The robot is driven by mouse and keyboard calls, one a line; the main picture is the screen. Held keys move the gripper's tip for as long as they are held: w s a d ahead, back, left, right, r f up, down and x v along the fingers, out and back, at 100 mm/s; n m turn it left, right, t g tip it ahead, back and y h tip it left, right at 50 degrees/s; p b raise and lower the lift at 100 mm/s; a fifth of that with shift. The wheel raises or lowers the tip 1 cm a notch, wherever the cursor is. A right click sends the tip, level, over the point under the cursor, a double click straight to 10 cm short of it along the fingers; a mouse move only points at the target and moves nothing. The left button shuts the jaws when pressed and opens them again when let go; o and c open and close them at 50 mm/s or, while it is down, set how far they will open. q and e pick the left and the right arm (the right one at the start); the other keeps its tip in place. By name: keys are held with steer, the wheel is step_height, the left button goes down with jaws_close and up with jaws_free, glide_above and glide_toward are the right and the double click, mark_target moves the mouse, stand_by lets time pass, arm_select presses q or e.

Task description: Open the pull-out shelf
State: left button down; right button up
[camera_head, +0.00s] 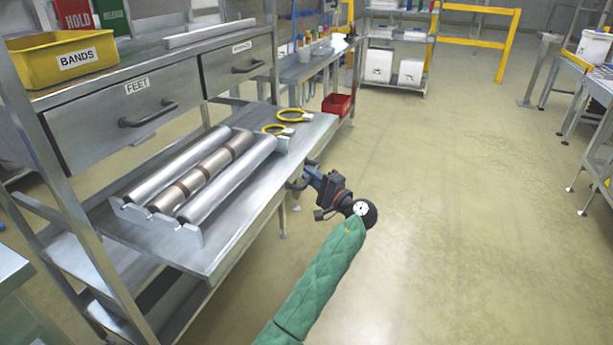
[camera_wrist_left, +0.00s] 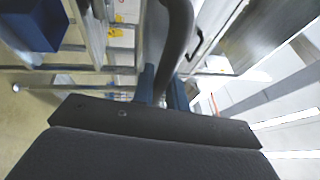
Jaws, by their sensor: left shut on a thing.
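The pull-out shelf (camera_head: 240,222) is a grey metal plate that juts out in front of the drawers, below them. A rack (camera_head: 190,236) of metal rollers lies on it. My left gripper (camera_head: 306,178), on the green-sleeved arm, is at the shelf's outer edge. In the left wrist view its blue fingers (camera_wrist_left: 162,88) are shut on a dark curved handle (camera_wrist_left: 178,45). In the head view the arm and gripper mostly hide the handle. My right gripper is in neither view.
Two yellow-handled rings (camera_head: 293,115) lie on the shelf's far end. A FEET drawer (camera_head: 90,125) and another drawer (camera_head: 232,64) sit above, both closed. A yellow BANDS bin (camera_head: 30,72) stands on top. A red bin (camera_head: 338,104) is beyond. The floor (camera_head: 450,200) to the right is clear.

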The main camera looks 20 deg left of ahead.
arm_select(q)
steer(key=shift+f, duration=0.1)
steer(key=c, duration=1.5)
jaws_free()
steer(key=shift+o, duration=0.5)
steer(key=v, duration=0.7)
steer(key=shift+s+d+b, duration=0.2)
steer(key=shift+d+b, duration=0.1)
steer(key=shift+b, duration=0.05)
